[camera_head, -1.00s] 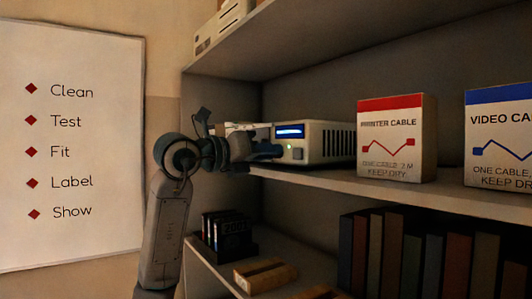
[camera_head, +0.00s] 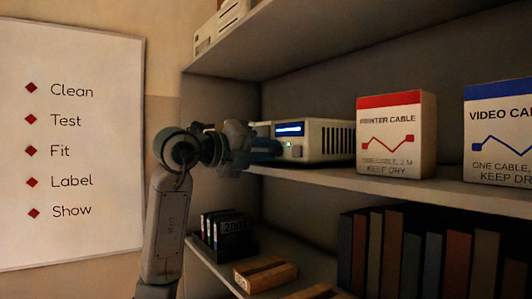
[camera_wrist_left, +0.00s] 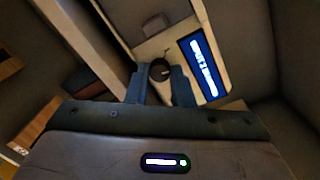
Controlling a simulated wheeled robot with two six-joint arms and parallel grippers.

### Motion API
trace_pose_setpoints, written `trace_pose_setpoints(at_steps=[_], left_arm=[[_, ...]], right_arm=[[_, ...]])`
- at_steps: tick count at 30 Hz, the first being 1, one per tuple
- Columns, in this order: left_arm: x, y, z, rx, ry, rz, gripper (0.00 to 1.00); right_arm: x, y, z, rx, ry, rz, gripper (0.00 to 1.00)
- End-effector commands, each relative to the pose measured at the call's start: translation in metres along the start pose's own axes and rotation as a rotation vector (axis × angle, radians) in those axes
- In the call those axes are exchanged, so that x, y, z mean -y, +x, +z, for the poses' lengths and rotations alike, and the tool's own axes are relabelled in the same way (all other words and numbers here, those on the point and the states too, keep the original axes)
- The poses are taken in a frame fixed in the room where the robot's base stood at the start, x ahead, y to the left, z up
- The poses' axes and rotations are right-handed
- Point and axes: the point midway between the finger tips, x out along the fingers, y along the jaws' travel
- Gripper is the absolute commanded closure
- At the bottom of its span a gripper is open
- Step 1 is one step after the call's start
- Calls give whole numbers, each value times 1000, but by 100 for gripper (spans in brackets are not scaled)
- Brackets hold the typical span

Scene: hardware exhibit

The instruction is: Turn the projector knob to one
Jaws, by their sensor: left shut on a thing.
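The projector (camera_head: 325,141) is a pale box with a lit blue display and dark side vents, on the middle shelf. My left gripper (camera_head: 278,150) is at its front face, left of and below the display. In the left wrist view the dark round knob (camera_wrist_left: 160,70) sits on the pale front panel, with a small light mark on its right side. The gripper's two fingers (camera_wrist_left: 159,77) are shut on it, one on each side. In the head view the knob is hidden by the gripper. The display text is too blurred to read. My right gripper is not in view.
A printer cable box (camera_head: 397,135) and a video cable box (camera_head: 498,132) stand right of the projector. Below are books (camera_head: 420,250), a dark holder (camera_head: 228,238) and a wooden block (camera_head: 264,274). A whiteboard (camera_head: 70,240) hangs at left.

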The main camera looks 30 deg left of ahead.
Motion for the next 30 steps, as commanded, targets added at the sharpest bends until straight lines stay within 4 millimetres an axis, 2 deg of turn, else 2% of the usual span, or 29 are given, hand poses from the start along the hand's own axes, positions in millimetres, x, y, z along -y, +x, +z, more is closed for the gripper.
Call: trace_pose_setpoints(at_steps=[18,30], left_arm=[[-1,0,1,-26,-570,10,100],[-2,0,1,-38,-809,16,100]], right_arm=[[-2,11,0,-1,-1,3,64],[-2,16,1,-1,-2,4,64]])
